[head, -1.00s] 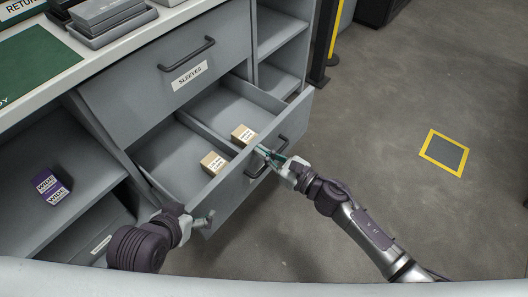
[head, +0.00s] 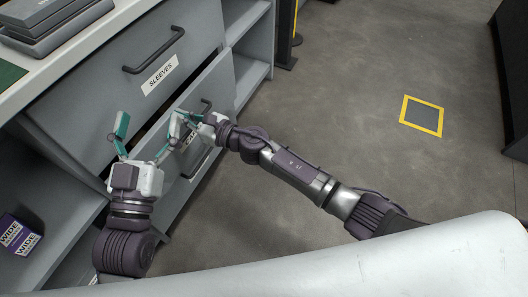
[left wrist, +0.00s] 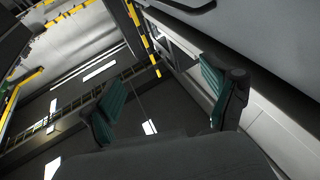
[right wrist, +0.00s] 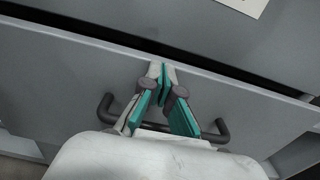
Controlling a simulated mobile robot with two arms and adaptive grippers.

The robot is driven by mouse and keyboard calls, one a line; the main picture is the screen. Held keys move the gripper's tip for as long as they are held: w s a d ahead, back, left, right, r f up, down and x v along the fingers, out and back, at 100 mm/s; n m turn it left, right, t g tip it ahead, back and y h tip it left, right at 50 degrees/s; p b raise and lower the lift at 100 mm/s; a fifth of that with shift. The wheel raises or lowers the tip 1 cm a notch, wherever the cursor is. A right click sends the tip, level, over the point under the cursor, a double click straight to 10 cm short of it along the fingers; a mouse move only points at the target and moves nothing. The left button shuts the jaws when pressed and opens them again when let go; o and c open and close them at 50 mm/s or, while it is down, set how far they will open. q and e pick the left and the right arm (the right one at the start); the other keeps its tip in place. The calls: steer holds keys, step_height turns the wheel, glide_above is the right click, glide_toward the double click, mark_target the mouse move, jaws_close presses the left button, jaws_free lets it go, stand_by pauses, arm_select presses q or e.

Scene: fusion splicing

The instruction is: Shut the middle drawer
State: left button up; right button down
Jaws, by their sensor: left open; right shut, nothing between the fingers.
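The middle drawer (head: 217,82) sits below the upper drawer labelled SLEEVES. It is almost closed, with a narrow dark gap behind its front's top edge. Its inside is hidden. The right wrist view shows its grey front (right wrist: 60,78) and dark bar handle (right wrist: 222,131). My right gripper (head: 177,122) is shut and empty, in front of the drawer, its fingertips (right wrist: 161,72) near the front's top edge. Contact is unclear. My left gripper (head: 141,136) is open and empty, left of the right one near the drawer's left end; its fingers also show in the left wrist view (left wrist: 160,105).
The upper drawer (head: 105,100) is shut and has a dark handle (head: 153,52). Purple boxes (head: 18,236) lie on an open shelf at the left. Grey trays (head: 50,20) rest on the counter. The floor right of the cabinet is clear around a yellow-framed square (head: 422,116).

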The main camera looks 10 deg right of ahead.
mark_target(171, 109)
steer(key=b+x, duration=0.1)
steer(key=x, duration=0.2)
steer(key=shift+w+a, duration=0.15)
steer(key=shift+a, duration=0.05)
steer(key=shift+r, duration=0.2)
arm_select(q)
steer(key=s+r+t+h, duration=0.2)
steer(key=s+r+t, duration=0.2)
steer(key=r, duration=0.2)
steer(key=shift+d, duration=0.15)
